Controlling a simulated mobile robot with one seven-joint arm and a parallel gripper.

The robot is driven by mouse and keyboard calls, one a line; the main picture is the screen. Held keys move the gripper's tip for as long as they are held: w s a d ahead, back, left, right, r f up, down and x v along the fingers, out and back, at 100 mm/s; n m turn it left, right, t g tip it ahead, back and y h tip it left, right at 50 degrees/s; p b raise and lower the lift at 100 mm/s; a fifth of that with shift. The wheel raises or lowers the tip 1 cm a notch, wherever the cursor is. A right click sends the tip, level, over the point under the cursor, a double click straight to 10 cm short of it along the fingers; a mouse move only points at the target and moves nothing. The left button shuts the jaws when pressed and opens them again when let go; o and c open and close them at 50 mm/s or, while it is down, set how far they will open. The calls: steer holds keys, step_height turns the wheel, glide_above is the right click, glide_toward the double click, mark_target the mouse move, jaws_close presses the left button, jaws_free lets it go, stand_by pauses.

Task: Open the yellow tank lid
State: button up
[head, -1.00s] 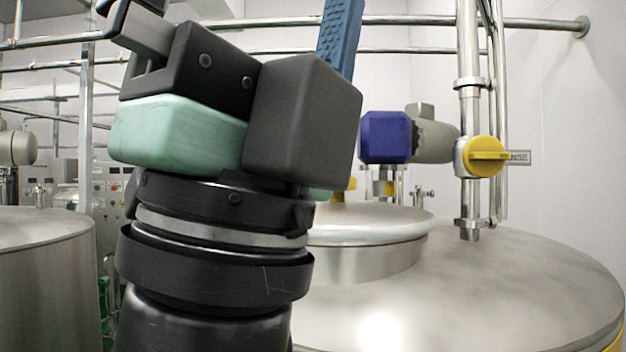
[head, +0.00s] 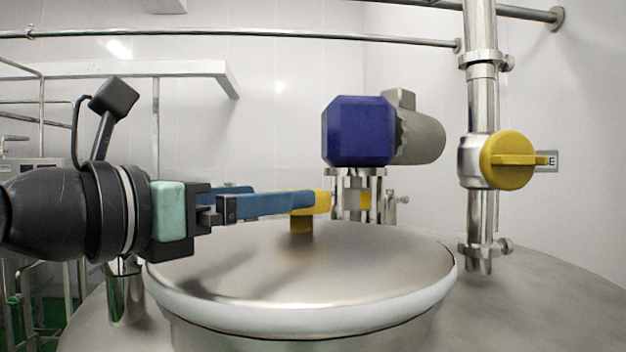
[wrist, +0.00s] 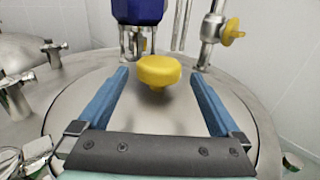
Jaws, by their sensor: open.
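The tank lid (head: 340,265) is a round, domed steel cover with a pale rim, lying flat on its collar. It carries a yellow knob (head: 321,203) on top. In the wrist view the knob (wrist: 158,72) is at upper centre, with the lid surface (wrist: 150,112) around it. My gripper (head: 285,197) reaches in level from the left, just above the lid. Its two blue fingers are spread wide, one to each side of the knob, their tips close to it. In the wrist view a gap shows between each finger and the knob. The near finger hides part of the knob in the head view.
A blue motor (head: 357,131) with a grey end stands just behind the knob. A vertical steel pipe with a yellow valve handle (head: 508,160) rises at the right. The broad tank top (head: 540,300) is bare at the front right.

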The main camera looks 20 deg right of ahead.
mark_target(318, 192)
steer(key=p+x, duration=0.4)
steer(key=x, duration=0.5)
steer(key=shift+d+r, duration=0.1)
steer(key=shift+w+d, duration=0.25)
steer(key=shift+w, duration=0.05)
steer(key=shift+c, duration=0.3)
jaws_close()
